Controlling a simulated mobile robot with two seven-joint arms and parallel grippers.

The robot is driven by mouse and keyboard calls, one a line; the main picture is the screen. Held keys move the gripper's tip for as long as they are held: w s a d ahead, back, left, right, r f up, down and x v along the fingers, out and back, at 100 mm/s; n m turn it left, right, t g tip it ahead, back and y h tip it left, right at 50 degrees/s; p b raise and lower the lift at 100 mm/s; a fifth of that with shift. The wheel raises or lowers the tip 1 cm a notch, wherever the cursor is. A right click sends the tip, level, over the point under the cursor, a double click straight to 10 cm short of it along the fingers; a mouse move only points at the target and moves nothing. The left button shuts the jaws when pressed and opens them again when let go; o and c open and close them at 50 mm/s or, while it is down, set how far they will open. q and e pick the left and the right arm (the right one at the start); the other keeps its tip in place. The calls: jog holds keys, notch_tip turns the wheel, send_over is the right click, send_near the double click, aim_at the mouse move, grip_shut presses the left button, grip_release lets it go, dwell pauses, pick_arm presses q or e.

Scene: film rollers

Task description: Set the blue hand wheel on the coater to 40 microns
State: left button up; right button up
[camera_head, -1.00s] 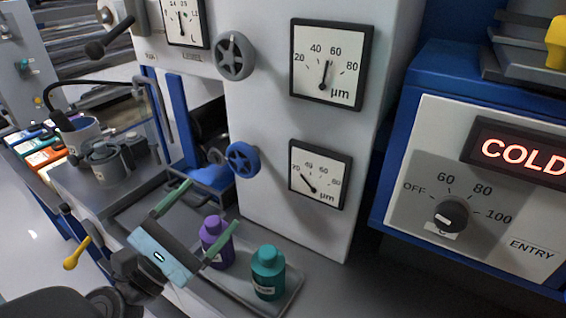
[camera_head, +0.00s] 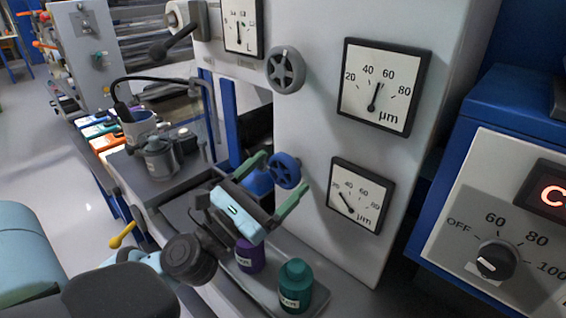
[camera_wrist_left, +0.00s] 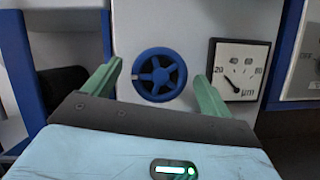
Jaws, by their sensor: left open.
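The blue hand wheel (camera_head: 286,171) sticks out from the pale coater panel (camera_head: 318,135). The small dial (camera_head: 358,196) to its right, marked in µm, has its needle pointing up and left, near the 20 mark. My left gripper (camera_head: 282,172) is open with its green fingers pointing at the panel, one on each side of the wheel. In the left wrist view the wheel (camera_wrist_left: 160,74) lies between the two open fingers with gaps on both sides, and nothing is held. The dial (camera_wrist_left: 236,70) shows right of the right finger. My right gripper is out of view.
A grey hand wheel (camera_head: 286,70) and a larger µm dial (camera_head: 383,85) sit above. A purple bottle (camera_head: 250,256) and a teal bottle (camera_head: 294,287) stand below the gripper. A blue control box (camera_head: 510,112) stands at the right. A blue post (camera_head: 229,120) is left of the wheel.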

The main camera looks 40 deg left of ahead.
pick_arm(q)
jog(key=shift+p+x, duration=0.3)
jog(key=shift+x, duration=1.05)
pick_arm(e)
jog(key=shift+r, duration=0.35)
pick_arm(q)
jog(key=shift+c, duration=0.4)
